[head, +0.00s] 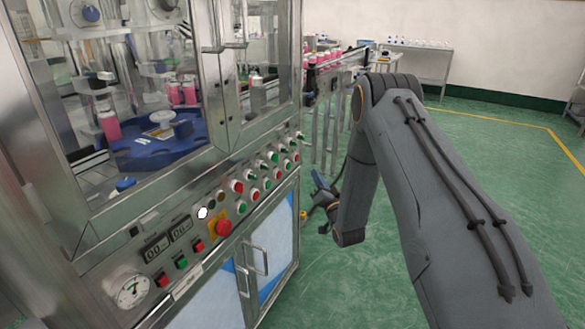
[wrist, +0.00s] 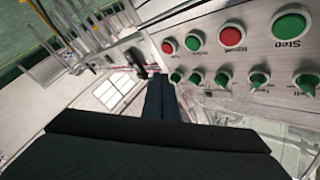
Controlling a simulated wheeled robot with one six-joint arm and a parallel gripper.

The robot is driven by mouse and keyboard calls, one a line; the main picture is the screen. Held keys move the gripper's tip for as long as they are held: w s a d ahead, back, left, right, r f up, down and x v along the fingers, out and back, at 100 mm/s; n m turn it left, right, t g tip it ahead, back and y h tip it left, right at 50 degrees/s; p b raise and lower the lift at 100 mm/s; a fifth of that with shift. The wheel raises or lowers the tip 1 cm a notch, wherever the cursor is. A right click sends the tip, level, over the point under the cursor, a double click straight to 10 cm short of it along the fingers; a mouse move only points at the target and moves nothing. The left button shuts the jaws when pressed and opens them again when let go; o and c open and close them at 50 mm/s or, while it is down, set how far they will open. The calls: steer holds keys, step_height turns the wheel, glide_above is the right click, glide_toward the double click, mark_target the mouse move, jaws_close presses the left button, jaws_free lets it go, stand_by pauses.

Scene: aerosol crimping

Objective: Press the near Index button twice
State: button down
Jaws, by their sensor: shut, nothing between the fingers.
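The machine's control panel (head: 228,205) carries rows of red and green buttons and green selector knobs. In the wrist view, a large green button labelled Step (wrist: 290,25), a red button with a label that looks like Reset (wrist: 232,34), a smaller green button (wrist: 194,42) and a small red button (wrist: 169,46) sit in one row. I can read no Index label in either view, so I cannot tell which button it is. My gripper (wrist: 160,86) is shut and empty, apart from the panel. In the head view it is small, right of the cabinet (head: 320,183).
A red emergency stop (head: 222,228) on a yellow plate, small displays (head: 168,240) and a gauge (head: 132,290) are on the panel's near part. Glass doors above enclose a blue turntable (head: 155,150) with pink cans. Green floor (head: 480,150) right of the machine is free.

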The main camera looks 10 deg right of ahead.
mark_target(288, 166)
steer(key=w+a+b, duration=0.2)
steer(key=w+a, duration=0.2)
steer(key=a, duration=0.2)
steer(key=shift+w, duration=0.25)
steer(key=shift+a, duration=0.1)
stand_by(1.9)
steer(key=shift+w+a, duration=0.25)
steer(key=shift+w, duration=0.05)
